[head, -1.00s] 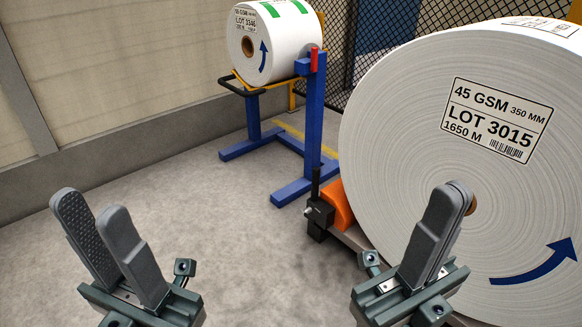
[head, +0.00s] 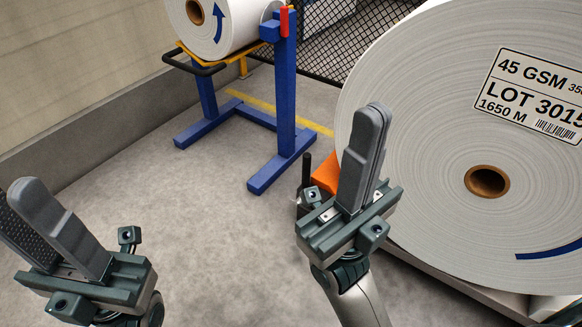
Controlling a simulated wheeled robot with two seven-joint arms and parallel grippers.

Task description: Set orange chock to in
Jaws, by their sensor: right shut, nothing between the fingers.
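The orange chock (head: 326,172) sits at the lower left edge of the big paper roll (head: 430,130). A short black upright handle (head: 306,168) stands just left of it. My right gripper (head: 376,112) is in front of the chock, shut and empty, and hides much of the chock and its mount. Whether it touches the handle or chock cannot be told. My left gripper (head: 12,190) is at the far left, its fingers apart and empty, over bare floor and away from the chock.
A blue stand (head: 287,95) with a red-topped post and a yellow cradle carries a smaller roll (head: 230,25) at the back. A mesh fence (head: 310,50) runs behind it. The grey floor (head: 190,200) between my grippers is clear.

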